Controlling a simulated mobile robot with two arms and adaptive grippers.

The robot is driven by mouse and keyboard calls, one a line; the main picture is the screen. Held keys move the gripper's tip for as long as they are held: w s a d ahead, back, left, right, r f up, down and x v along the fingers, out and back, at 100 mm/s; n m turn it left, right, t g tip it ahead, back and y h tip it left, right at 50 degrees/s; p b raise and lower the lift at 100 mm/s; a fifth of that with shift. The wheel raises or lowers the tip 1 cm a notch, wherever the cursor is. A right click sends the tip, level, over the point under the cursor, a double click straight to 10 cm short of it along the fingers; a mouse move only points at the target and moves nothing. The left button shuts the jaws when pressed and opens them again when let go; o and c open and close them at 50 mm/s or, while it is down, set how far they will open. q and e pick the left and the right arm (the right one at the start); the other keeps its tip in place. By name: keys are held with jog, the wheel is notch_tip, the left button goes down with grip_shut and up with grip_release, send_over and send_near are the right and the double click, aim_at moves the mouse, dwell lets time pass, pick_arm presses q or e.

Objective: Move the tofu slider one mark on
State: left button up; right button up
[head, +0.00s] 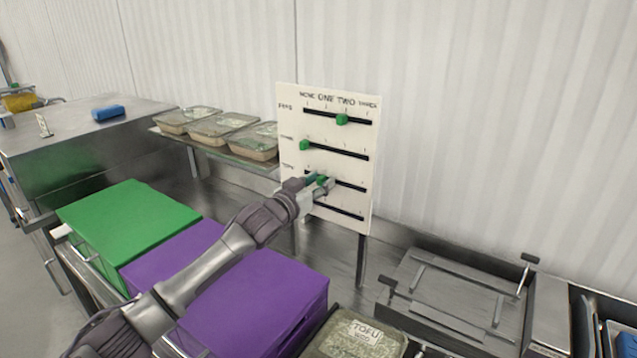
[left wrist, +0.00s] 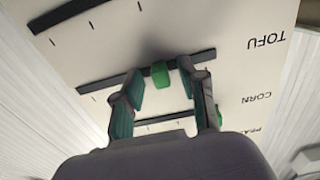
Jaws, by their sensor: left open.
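The white slider board (head: 330,100) stands against the wall, with black slots and green knobs. The tofu knob (left wrist: 160,75) sits in the tofu slot (left wrist: 204,57), roughly by the "one" mark. My left gripper (head: 319,184) is open at the board, with its fingertips on either side of this knob in the left wrist view (left wrist: 160,84). Small gaps show between the knob and both fingers. In the head view the gripper partly hides the tofu row and the row below. My right gripper is not in view.
The top-row knob (head: 342,119) is near "two", and the second-row knob (head: 304,145) is at the left end. Lidded trays (head: 220,128) stand on a shelf left of the board. Green (head: 130,225) and purple (head: 260,290) boxes lie below my arm. A tofu-labelled tray (head: 350,340) stands in front.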

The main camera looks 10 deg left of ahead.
pick_arm(q)
jog(key=v, duration=1.2)
